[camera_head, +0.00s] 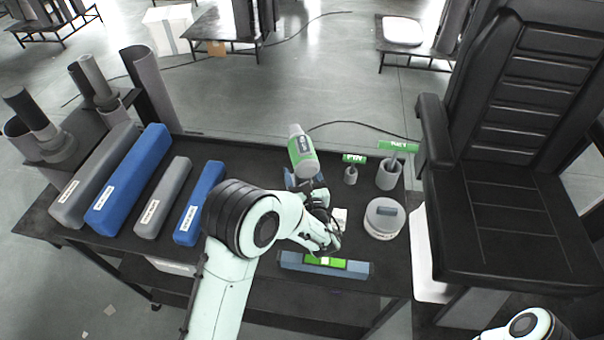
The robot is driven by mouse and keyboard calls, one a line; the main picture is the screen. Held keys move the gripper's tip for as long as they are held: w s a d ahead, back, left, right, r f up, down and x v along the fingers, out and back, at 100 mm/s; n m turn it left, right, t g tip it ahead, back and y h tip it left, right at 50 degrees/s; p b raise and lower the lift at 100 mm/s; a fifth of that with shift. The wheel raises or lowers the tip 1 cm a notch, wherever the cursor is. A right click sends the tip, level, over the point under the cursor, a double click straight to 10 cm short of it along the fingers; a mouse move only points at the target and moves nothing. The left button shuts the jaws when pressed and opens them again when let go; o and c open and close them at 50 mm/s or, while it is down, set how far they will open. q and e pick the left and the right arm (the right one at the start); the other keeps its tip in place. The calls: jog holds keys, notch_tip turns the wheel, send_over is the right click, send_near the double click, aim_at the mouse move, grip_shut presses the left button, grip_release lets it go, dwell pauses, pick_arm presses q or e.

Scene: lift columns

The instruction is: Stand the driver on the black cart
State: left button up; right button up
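The driver (302,152) is a green and pale grey tool with a rounded body, near the middle of the black cart (245,160). Its body tilts slightly, and its lower part is hidden behind my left gripper. My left gripper (319,203) is just below and in front of the driver's body, with dark fingers around where the handle would be. Whether the fingers are closed on it, and whether the driver touches the cart top, I cannot tell. Of my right arm only a pale link shows at the bottom right; its gripper is out of view.
Blue and grey blocks (128,180) lie on the cart's left. A level (325,264) with a green window lies at the front. A black chair (510,215) is beside the cart.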

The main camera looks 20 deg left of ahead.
pick_arm(q)
jog(key=shift+r, duration=0.15)
jog(key=b+v, duration=0.2)
jog(key=v, duration=1)
pick_arm(e)
jog(key=shift+s+f, duration=0.25)
jog(key=shift+f, duration=0.3)
jog(key=shift+s+f, duration=0.25)
jog(key=shift+f, duration=0.3)
